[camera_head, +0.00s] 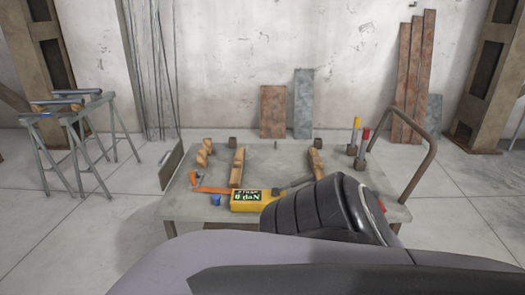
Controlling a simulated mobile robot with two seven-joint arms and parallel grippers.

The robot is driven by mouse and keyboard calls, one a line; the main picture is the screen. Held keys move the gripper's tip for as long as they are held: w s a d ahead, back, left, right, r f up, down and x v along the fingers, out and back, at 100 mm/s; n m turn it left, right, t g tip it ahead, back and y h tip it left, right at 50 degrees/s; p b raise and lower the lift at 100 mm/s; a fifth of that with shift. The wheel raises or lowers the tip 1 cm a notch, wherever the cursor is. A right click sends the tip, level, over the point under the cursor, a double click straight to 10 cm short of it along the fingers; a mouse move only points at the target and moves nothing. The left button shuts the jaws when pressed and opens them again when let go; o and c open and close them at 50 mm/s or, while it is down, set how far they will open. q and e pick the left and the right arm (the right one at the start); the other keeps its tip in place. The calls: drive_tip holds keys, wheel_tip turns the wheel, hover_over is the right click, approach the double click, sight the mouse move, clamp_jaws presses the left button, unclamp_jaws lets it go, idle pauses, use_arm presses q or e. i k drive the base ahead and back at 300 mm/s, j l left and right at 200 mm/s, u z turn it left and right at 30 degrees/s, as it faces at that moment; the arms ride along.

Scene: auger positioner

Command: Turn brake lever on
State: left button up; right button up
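A grey table (200,211) stands ahead. At its back right are two upright posts, one with a yellow top (357,123) and one with a red top (366,133). I cannot tell whether either is the brake lever. A yellow box (246,201) with a dark label lies at the table's front, beside an orange piece (213,190). A large dark ribbed arm part of mine covers the table's front right. Neither gripper's fingers show in this view.
Wooden pieces (237,168) and small dark cylinders lie on the table. A bent brown tube (429,157) rises at its right edge. Trestles (75,130) stand at the left. Planks (412,75) lean on the back wall.

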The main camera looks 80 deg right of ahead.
sight(376, 195)
drive_tip(key=z, duration=3.45)
